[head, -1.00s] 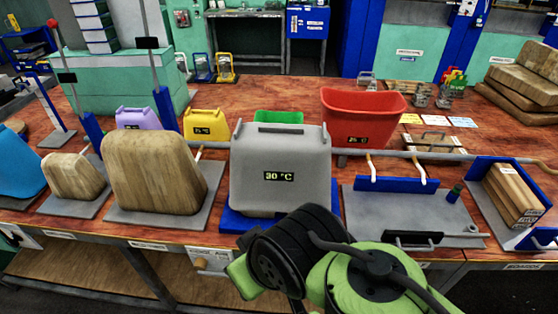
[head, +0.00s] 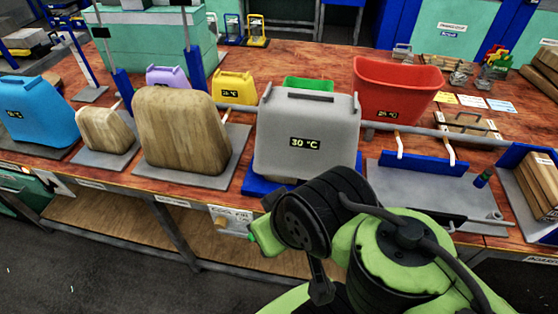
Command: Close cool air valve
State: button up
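The cool air valve (head: 221,222) looks like a small tan handle on a pale label plate below the front edge of the workbench, under the grey container. Its label is partly legible and begins with "COOL". Whether the valve is open or closed cannot be told at this size. My green and black arm reaches up from the lower right, and its green end part is just right of the plate. I see no clear gap or contact with the handle. My gripper's fingers are not visible; the arm's black joint and green links cover that area.
The wooden-topped workbench (head: 300,75) holds a grey container (head: 305,125) reading 30 °C, a red bin (head: 395,85), a blue container (head: 35,105) and wooden blocks (head: 185,130). A lower shelf (head: 110,215) runs below. Dark floor (head: 80,270) is clear at lower left.

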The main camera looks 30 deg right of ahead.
aim_at(250, 237)
jog(key=i+j+u, duration=0.15)
jog(key=j+u, duration=0.2)
jog(key=i+j+u, duration=0.35)
jog(key=j, duration=0.15)
jog(key=i+j+u, duration=0.15)
jog(key=j+u, duration=0.25)
